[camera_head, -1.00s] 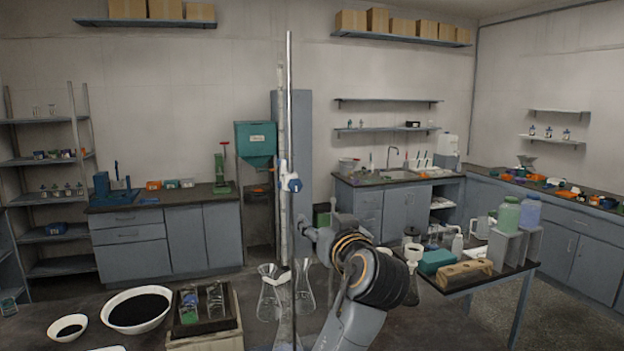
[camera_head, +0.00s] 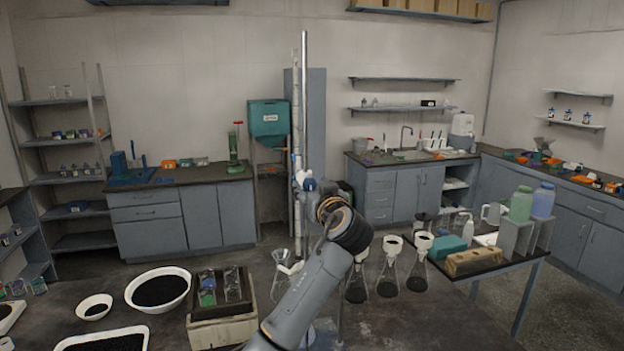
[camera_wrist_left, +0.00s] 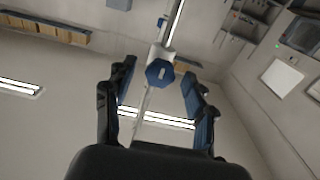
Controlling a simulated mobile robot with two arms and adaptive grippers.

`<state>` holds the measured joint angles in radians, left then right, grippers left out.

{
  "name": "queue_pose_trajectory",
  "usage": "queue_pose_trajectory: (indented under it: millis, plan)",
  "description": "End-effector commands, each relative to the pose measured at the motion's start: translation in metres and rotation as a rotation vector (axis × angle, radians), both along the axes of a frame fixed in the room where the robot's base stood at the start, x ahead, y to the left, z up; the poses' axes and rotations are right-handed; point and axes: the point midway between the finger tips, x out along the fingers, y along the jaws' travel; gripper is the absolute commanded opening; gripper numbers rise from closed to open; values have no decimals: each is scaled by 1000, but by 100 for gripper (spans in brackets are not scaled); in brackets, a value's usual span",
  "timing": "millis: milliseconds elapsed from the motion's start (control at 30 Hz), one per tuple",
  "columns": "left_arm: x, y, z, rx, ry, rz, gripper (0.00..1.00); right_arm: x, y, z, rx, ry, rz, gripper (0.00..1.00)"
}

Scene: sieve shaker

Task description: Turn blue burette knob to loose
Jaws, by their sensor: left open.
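The blue knob (camera_head: 309,184) sits on a white fitting on the tall burette stand (camera_head: 304,100), near the middle of the head view. In the left wrist view the knob (camera_wrist_left: 160,72) is a blue hexagon facing the camera. My left gripper (camera_head: 326,203) is just below and to the right of the knob in the head view, its fingers small and partly hidden by my wrist. In the left wrist view my left gripper (camera_wrist_left: 160,82) is open, with one finger on each side of the knob. I cannot tell whether they touch it. My right gripper is not in view.
Several flasks with funnels (camera_head: 388,268) stand right of the stand, close to my forearm. A clear flask (camera_head: 281,272) stands at its left. Bowls of black grains (camera_head: 160,290) and a box of glassware (camera_head: 222,315) are on the left of the bench. The front right bench is bare.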

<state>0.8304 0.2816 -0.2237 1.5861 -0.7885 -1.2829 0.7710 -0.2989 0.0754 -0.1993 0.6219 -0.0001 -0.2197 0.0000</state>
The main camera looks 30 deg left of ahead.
Motion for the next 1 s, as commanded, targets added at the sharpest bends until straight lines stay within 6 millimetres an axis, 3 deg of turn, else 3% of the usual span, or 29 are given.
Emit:
queue_pose_trajectory:
  millis: [333, 600, 833, 1000]
  plan:
    - [3, 3, 0, 0, 0, -1, 55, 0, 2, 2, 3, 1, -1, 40]
    - [3, 3, 0, 0, 0, -1, 1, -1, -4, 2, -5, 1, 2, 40]
    - [3, 3, -2, -9, -11, -1, 1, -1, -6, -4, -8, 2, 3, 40]
    - [3, 2, -6, -48, -55, -2, 1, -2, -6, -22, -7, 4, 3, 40]
